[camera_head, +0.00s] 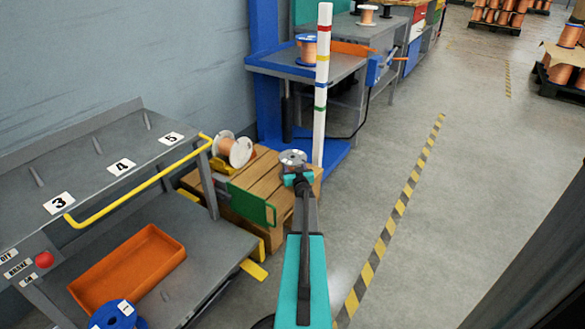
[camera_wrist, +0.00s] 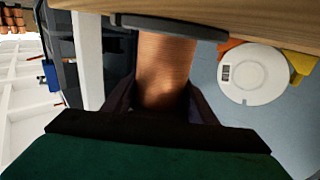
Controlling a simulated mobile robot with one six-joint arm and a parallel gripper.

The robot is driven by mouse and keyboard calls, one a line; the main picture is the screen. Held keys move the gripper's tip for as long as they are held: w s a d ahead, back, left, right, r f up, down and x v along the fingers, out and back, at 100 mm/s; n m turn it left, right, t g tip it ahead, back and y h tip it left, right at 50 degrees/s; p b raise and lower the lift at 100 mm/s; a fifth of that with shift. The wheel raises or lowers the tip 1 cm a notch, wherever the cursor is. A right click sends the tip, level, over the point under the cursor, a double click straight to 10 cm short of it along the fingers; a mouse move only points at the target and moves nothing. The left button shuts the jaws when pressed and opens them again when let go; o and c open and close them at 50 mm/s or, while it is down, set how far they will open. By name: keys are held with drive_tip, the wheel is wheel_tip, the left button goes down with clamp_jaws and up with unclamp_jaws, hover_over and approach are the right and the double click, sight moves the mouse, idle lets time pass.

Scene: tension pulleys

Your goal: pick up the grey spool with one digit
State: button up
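The grey spool (camera_head: 293,157) is at the end of my arm, over the wooden crate top in the head view. In the wrist view its copper winding (camera_wrist: 165,65) and one dark grey flange (camera_wrist: 165,26) show, with the flange close to the wood. No digit on it is readable. My gripper (camera_wrist: 162,98) has a dark finger on each side of the copper winding. I cannot tell whether the fingers press on it. My gripper's teal body hides the near end of the spool.
A white-flanged spool (camera_head: 236,150) lies at the crate's back left; a white flange (camera_wrist: 253,74) shows in the wrist view. A striped pole (camera_head: 322,85) stands just behind the gripper. A grey rack (camera_head: 100,165) with a yellow rail is left. Floor (camera_head: 455,220) at right is clear.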

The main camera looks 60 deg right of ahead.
drive_tip(key=shift+r, duration=0.1)
drive_tip(key=c, duration=0.9)
drive_tip(key=shift+r, duration=0.15)
drive_tip(key=shift+r+p, duration=0.95)
drive_tip(key=shift+r, duration=0.2)
drive_tip(key=shift+r+p, duration=0.4)
drive_tip(key=shift+r, duration=0.15)
drive_tip(key=p, duration=0.5)
approach(293, 155)
drive_tip(key=shift+s+a+r, duration=0.45)
drive_tip(key=shift+s+a, duration=0.15)
drive_tip(key=shift+a, duration=0.5)
drive_tip(key=shift+s+a+r, duration=0.4)
drive_tip(key=shift+s+a, duration=0.2)
drive_tip(key=shift+a, duration=0.55)
drive_tip(key=shift+s+a+r, duration=0.45)
drive_tip(key=shift+s+a, duration=0.1)
drive_tip(key=shift+a, duration=0.55)
